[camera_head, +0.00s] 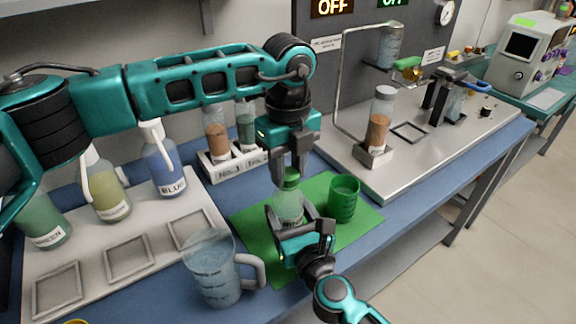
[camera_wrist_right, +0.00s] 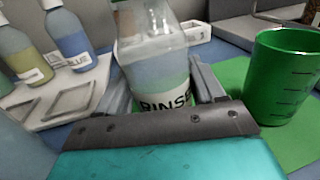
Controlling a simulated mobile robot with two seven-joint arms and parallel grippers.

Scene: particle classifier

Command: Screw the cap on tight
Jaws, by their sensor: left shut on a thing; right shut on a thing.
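A clear bottle (camera_head: 288,207) stands upright on a green mat (camera_head: 248,226). In the right wrist view the bottle (camera_wrist_right: 155,62) carries a label reading "RINSE". My left gripper (camera_head: 291,170) points straight down from above and is shut on the cap. My right gripper (camera_head: 303,226) comes from the front and is shut on the bottle's body, with one finger on each side of it in the right wrist view.
A green cup (camera_head: 344,200) stands close to the right of the bottle. A clear measuring jug (camera_head: 213,270) stands at the front left. Squeeze bottles (camera_head: 162,160) and a rack (camera_head: 222,171) with two jars are behind. A metal platform (camera_head: 385,180) holds a stand at right.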

